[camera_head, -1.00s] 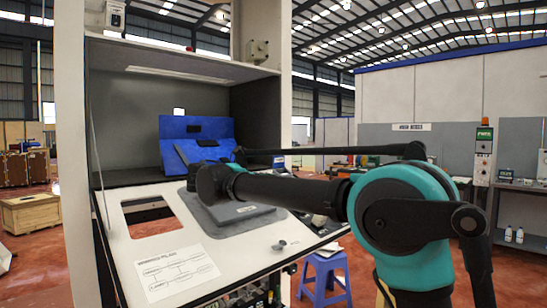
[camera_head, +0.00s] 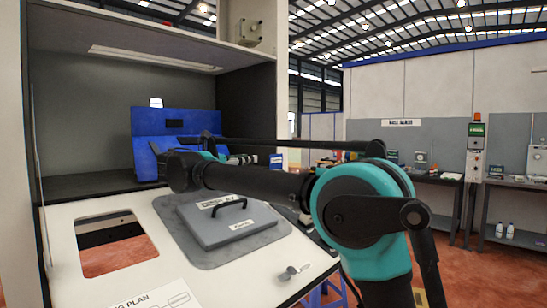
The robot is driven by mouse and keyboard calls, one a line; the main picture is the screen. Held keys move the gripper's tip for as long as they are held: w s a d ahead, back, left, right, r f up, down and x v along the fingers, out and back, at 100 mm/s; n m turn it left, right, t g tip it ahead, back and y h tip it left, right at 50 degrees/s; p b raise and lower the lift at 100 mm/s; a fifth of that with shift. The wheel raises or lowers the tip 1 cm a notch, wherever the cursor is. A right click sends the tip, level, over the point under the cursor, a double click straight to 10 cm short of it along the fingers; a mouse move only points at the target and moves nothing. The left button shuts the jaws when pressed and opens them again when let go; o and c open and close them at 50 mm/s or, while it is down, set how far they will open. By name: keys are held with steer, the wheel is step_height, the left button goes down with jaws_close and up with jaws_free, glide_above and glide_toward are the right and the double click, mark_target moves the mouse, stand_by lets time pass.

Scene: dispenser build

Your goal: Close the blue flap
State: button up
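The blue dispenser (camera_head: 205,120) stands in the dark cabinet at the back. It has a dark rectangular slot in its upright front. A lower blue panel (camera_head: 146,160), probably the flap, sticks out at the lower left; my arm covers its right side, so its exact angle is hidden. My gripper (camera_head: 238,159) is at the front right of the blue dispenser, partly behind my own wrist. Its fingers are small and dark, and I cannot tell whether they are open or touching the blue parts.
A grey lid with a black handle (camera_head: 223,228) lies on the sloped white panel (camera_head: 230,284) in front. A rectangular opening (camera_head: 108,244) is at its left. A small metal latch (camera_head: 292,270) sits near the front. The cabinet's dark side wall (camera_head: 249,105) bounds the right.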

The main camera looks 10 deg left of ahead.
steer(key=x, duration=1.4)
